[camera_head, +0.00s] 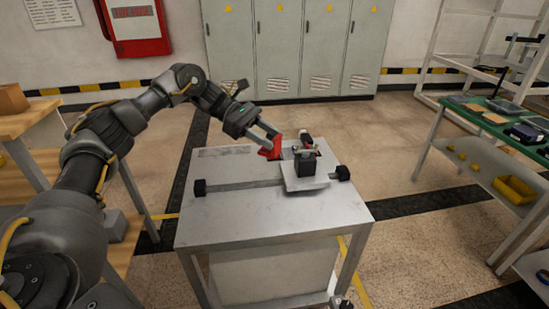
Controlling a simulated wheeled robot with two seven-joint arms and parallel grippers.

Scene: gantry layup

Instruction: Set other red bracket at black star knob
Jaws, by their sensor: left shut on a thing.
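My left gripper (272,138) reaches over the far side of the metal table (230,228) and is shut on a red bracket (268,152). The bracket is tilted and close to the tabletop; I cannot tell whether it touches. A small red part shows just right of it, beside a black block (305,164) on the gantry; whether it is a second bracket is unclear. Black end pieces sit on the rail at left (199,187) and right (343,173). No star shape can be made out, so I cannot tell which is the black star knob.
A rail (243,184) crosses the table, with a light plate (303,184) under the black block. The table's front half is clear. A green-topped bench (490,122) stands at right, a wooden bench (35,120) at left, and grey lockers (278,45) behind.

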